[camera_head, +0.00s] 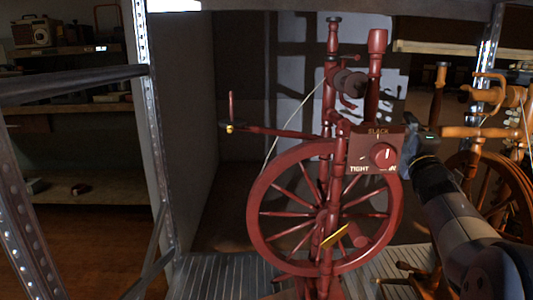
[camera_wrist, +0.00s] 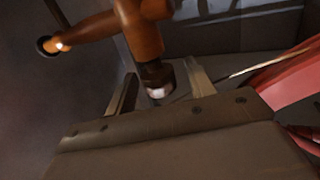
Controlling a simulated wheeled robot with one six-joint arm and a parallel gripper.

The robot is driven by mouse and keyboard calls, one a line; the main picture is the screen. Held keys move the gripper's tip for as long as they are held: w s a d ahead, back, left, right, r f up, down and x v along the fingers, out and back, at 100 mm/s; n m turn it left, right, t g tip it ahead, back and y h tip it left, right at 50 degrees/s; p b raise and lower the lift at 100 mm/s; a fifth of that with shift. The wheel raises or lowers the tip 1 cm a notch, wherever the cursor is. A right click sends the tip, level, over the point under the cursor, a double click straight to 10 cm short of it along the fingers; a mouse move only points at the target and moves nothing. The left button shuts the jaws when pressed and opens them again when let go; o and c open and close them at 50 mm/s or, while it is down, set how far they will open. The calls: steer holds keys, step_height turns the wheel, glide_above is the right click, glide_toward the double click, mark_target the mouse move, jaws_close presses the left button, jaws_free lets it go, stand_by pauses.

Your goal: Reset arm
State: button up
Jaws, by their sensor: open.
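My arm reaches up from the lower right in the head view. My gripper (camera_head: 424,136) is at its end, close to the right edge of the dial panel on the red spinning wheel (camera_head: 254,205); I cannot tell whether they touch. In the wrist view my gripper (camera_wrist: 160,84) shows two fingers spread apart with nothing held between them. An orange-brown turned wooden part (camera_wrist: 142,38) lies beyond the fingertips. Red wood (camera_wrist: 285,82) shows at the right of that view.
The red panel (camera_head: 374,152) carries a knob and the words "SLACK" and "TIGHT". An orange wooden spinning wheel (camera_head: 507,180) stands at right, partly behind my arm. A metal shelf post (camera_head: 150,120) and dark shelves (camera_head: 75,190) are at left.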

mark_target(409, 131)
steer(key=shift+w+r, duration=0.15)
steer(key=shift+w, duration=0.15)
steer(key=shift+g+p, duration=0.45)
steer(key=shift+g, duration=0.25)
steer(key=shift+s+r, duration=0.1)
steer(key=shift+r+g+p, duration=0.1)
steer(key=shift+g+p, duration=0.5)
steer(key=shift+p, duration=0.15)
steer(key=shift+p, duration=0.45)
steer(key=shift+g+p, duration=0.5)
steer(key=shift+p, duration=0.35)
steer(key=g+p, duration=0.2)
steer(key=p, duration=0.8)
steer(key=shift+g, duration=0.3)
steer(key=s, duration=0.6)
steer(key=shift+a+r+p, duration=0.15)
steer(key=shift+r+p, duration=0.1)
steer(key=shift+p, duration=0.05)
